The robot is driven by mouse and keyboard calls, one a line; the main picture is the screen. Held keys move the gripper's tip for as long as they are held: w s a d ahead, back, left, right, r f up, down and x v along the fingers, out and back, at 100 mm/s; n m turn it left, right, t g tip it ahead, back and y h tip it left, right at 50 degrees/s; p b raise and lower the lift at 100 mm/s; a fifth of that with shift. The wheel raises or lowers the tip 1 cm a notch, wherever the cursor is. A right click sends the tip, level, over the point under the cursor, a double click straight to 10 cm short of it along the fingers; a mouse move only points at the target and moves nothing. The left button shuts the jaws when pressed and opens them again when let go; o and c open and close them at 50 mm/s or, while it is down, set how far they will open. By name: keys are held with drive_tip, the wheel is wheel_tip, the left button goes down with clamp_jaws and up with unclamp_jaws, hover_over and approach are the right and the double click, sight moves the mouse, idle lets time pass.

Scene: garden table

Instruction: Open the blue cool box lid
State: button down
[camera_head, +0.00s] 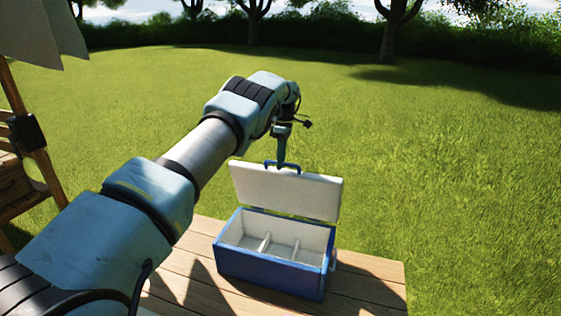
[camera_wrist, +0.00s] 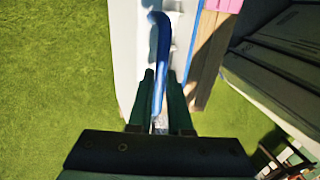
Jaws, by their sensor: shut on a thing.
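The blue cool box (camera_head: 262,277) stands on the wooden table, its white interior with thin dividers showing from above. Its lid (camera_head: 290,194) is raised to about upright along the back edge, with the white inner face towards the head camera. A blue handle (camera_head: 271,164) sits at the lid's top edge. My gripper (camera_head: 282,160) is at that handle from above. In the wrist view my gripper (camera_wrist: 161,100) has its two dark green fingers on either side of the blue handle (camera_wrist: 160,50), shut on it. The exact finger contact is small and partly shaded.
The wooden table (camera_head: 368,284) has bare planks to the right and left of the box. A wooden structure (camera_head: 22,190) with pale cloth stands at the far left. Open lawn (camera_head: 450,150) lies beyond the table. A pink thing (camera_wrist: 222,5) shows at the wrist view's top.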

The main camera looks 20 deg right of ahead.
drive_tip(key=c, duration=1.1)
unclamp_jaws()
drive_tip(key=shift+d+f, duration=0.1)
drive_tip(key=shift+f, duration=0.35)
drive_tip(key=shift+o, duration=1.3)
drive_tip(key=shift+r, duration=0.35)
drive_tip(key=s+a+v, duration=0.1)
drive_tip(key=v, duration=0.8)
drive_tip(key=shift+s+a+r+b, duration=0.15)
drive_tip(key=shift+s+r+b, duration=0.05)
drive_tip(key=shift+r+b, duration=0.3)
